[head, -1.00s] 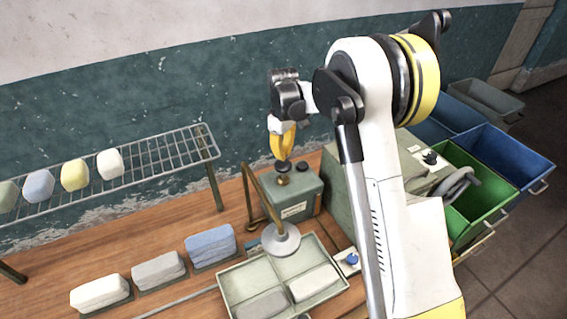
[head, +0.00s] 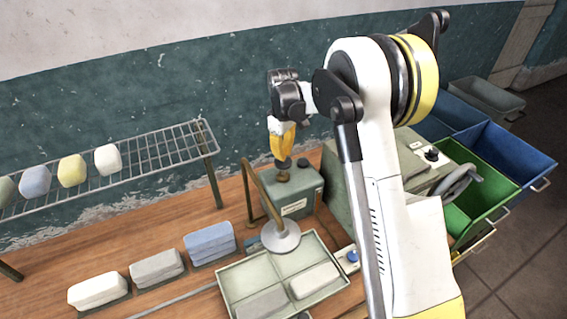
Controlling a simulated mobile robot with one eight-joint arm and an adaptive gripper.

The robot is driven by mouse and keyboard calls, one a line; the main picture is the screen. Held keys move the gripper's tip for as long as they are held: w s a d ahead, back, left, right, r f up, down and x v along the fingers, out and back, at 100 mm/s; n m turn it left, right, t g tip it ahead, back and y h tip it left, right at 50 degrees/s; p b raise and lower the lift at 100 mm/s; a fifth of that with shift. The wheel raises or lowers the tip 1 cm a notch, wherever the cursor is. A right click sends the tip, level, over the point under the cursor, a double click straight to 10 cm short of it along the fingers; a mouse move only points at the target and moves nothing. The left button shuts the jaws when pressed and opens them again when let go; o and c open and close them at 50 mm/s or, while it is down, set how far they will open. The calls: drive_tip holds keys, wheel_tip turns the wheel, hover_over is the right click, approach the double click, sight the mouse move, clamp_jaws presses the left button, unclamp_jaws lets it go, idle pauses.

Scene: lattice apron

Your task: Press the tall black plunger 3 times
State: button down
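The tall black plunger (head: 283,166) stands on top of a grey-green box (head: 293,204) at the back of the bench, with a brass-coloured collar below its dark cap. My gripper (head: 283,157), with yellow fingers, points down directly over the plunger. Its fingertips are at or just above the cap; I cannot tell whether they touch. The fingers show as one yellow shape with no visible gap, so their opening is unclear. A second, shorter black knob (head: 303,162) is on the same box, just right of the plunger.
A brass arm with a round disc (head: 281,237) stands in front of the box, over a divided tray (head: 232,281). A larger green machine (head: 345,190) is to the right. A wire rack (head: 150,160) and stacked blocks (head: 209,241) are to the left.

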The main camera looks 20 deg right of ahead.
sight(283, 164)
drive_tip(key=shift+f+b, duration=1.65)
drive_tip(key=shift+f, duration=0.6)
drive_tip(key=shift+r+p, duration=1.65)
drive_tip(key=shift+r, duration=1.45)
drive_tip(key=shift+f, duration=0.15)
drive_tip(key=shift+f+b, duration=2.4)
drive_tip(key=shift+f, duration=0.5)
drive_tip(key=shift+r+p, duration=1.65)
drive_tip(key=shift+r, duration=1.35)
drive_tip(key=shift+r+p, duration=1.35)
drive_tip(key=shift+r, duration=1.2)
